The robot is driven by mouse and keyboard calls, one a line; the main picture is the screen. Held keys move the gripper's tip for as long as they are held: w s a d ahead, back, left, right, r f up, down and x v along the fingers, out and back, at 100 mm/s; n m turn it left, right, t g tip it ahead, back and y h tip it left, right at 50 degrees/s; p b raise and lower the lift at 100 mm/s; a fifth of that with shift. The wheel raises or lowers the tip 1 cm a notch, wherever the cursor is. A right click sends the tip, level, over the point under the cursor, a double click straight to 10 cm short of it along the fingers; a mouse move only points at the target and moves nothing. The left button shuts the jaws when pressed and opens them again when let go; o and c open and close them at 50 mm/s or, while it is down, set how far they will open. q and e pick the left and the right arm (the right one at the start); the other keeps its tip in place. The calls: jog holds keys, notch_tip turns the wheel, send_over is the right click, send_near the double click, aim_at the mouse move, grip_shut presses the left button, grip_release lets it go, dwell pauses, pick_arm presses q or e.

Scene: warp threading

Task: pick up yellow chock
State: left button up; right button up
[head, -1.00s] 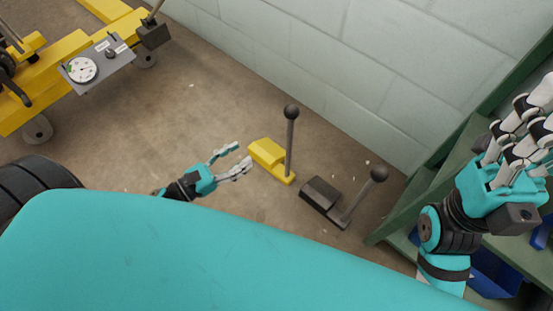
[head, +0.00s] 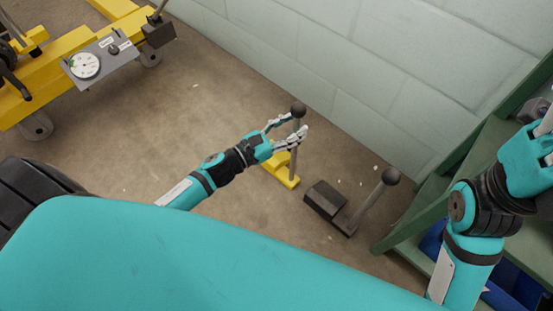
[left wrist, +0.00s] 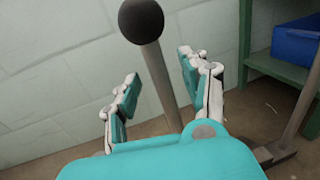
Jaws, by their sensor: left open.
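The yellow chock (head: 282,172) stands on the floor near the wall, with an upright grey handle topped by a dark ball (head: 298,109). My left gripper (head: 291,134) is open at the upper part of this handle and partly covers the chock. In the left wrist view the handle (left wrist: 163,85) rises between the spread fingers (left wrist: 160,95), with the ball above them. I cannot tell whether a finger touches it. My right gripper (head: 545,135) is at the right edge, its fingers mostly cut off by the frame.
A dark chock (head: 328,200) with its own ball-topped handle stands just right of the yellow one. A green shelf (head: 420,205) with blue bins (head: 510,283) is at the right. A pale block wall is behind. A yellow machine (head: 70,80) is at the upper left.

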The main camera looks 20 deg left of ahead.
pick_arm(q)
jog(key=shift+x, duration=0.95)
jog(key=shift+c, duration=0.2)
grip_shut()
jog(key=shift+r, duration=0.1)
